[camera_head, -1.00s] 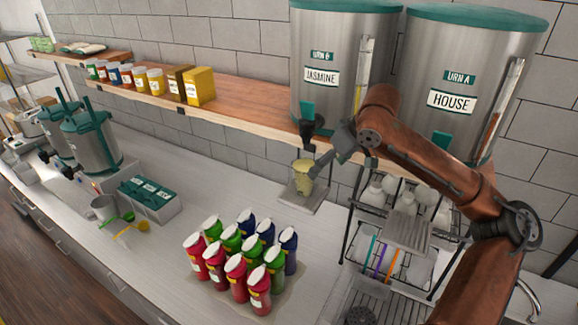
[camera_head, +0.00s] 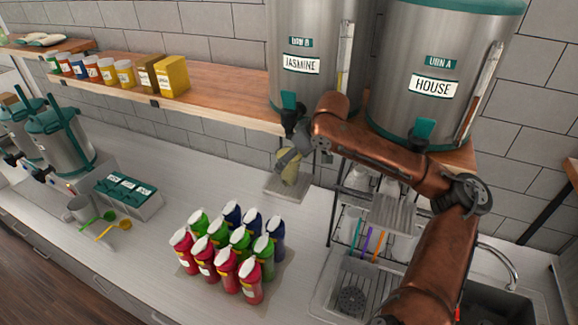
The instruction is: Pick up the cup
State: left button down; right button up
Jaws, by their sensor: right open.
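A pale yellow-green cup (camera_head: 289,171) stands at the metal drip tray (camera_head: 272,186) below the tap of the JASMINE urn (camera_head: 312,65). It looks tilted, though it is small and partly covered. My right gripper (camera_head: 284,156) is at the cup's upper part, in front of it, and hides some of its rim. Its jaws are open; I cannot tell whether the fingers touch the cup. My left gripper is not in view.
Several red, green and blue bottles (camera_head: 226,283) stand on the counter in front. The HOUSE urn (camera_head: 432,90) is at the right, above a rack and sink (camera_head: 360,280). A wooden shelf (camera_head: 215,100) runs along the wall.

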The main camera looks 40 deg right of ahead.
jog(key=p+x, duration=0.1)
jog(key=x, duration=0.3)
jog(key=shift+d, duration=0.1)
jog(key=shift+c, duration=0.4)
jog(key=shift+r, duration=0.15)
jog(key=c, duration=1.7)
jog(key=shift+o, duration=0.2)
